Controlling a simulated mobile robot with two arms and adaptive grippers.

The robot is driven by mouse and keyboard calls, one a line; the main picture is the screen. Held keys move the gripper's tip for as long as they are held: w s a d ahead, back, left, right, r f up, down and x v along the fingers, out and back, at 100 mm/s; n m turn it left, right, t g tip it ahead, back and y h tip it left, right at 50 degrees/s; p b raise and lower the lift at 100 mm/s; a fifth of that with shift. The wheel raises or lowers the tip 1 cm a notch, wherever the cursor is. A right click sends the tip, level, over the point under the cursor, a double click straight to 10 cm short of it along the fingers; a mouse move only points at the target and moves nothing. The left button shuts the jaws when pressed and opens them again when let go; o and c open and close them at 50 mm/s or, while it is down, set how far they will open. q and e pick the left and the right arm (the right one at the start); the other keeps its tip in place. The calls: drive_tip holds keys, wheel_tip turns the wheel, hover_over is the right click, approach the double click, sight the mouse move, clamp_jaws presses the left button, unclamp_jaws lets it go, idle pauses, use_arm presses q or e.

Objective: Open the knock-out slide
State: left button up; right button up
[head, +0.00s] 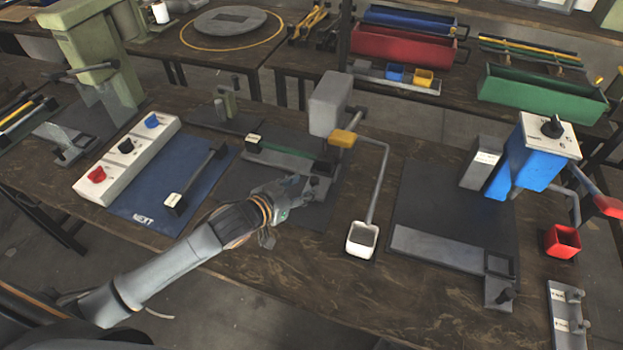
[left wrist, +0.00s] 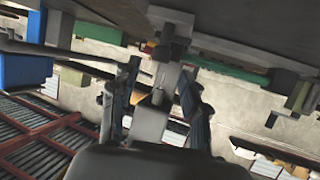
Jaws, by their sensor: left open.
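The middle press (head: 329,104) has a grey head, a yellow block and a dark base plate. At its base is a small grey slide piece (head: 316,190) with a dark knob; I take it for the knock-out slide, though no label on it is readable. My left gripper (head: 296,190) is beside this piece, its fingertips close to the knob. In the left wrist view my left gripper (left wrist: 160,88) is open, with a grey part showing between its fingers. Whether the fingers touch it I cannot tell. My right gripper is not in view.
A blue mat (head: 150,206) and a button box (head: 127,158) lie left. A blue press (head: 522,165) with a red cup (head: 562,242) stands right. The front table edge is mostly free.

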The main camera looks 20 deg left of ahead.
sight(313, 181)
use_arm(q)
drive_tip(key=x, duration=0.3)
drive_tip(key=shift+w+d+f, duration=0.15)
drive_tip(key=shift+w, duration=0.2)
drive_tip(key=shift+w+d+f, duration=0.1)
drive_tip(key=shift+w+f, duration=0.05)
drive_tip(key=shift+w, duration=0.15)
clamp_jaws()
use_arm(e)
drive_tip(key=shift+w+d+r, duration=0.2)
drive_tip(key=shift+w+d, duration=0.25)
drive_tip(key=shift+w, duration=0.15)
